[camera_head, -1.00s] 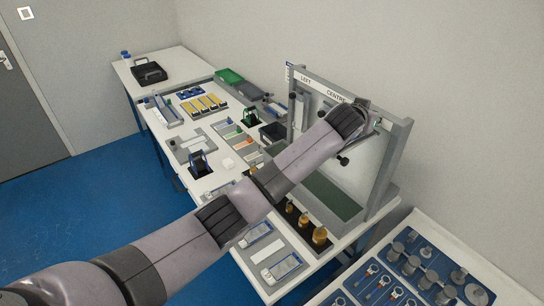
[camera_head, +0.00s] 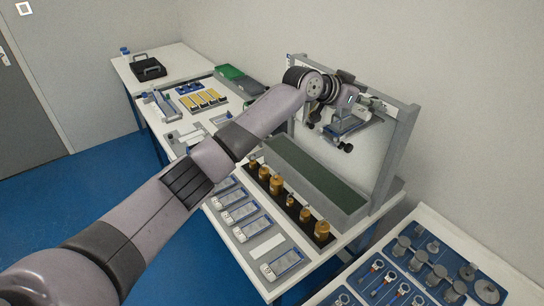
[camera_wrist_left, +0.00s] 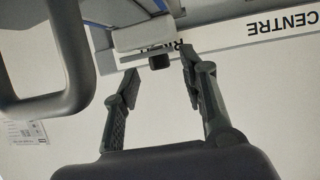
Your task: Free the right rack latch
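The rack (camera_head: 402,150) is an upright grey frame with a pale back panel. A blue and grey instrument (camera_head: 345,127) with black knobs hangs at its right part, partly behind my arm. My left gripper (camera_head: 368,103) is at the top right of the rack. In the left wrist view, my left gripper (camera_wrist_left: 160,82) is open, with one finger on each side of a small black tab (camera_wrist_left: 159,62). The tab sits under a pale block (camera_wrist_left: 143,34), beside the partly covered RIGHT label (camera_wrist_left: 185,50). No clear contact shows. My right gripper is out of view.
A green-lined tray (camera_head: 315,172) stands below the rack, with a row of brass weights (camera_head: 276,184) in front. Grey handheld units (camera_head: 282,263) lie along the table edge. A blue tool tray (camera_head: 430,268) is at the lower right. A grey handle (camera_wrist_left: 70,60) fills the wrist view's left side.

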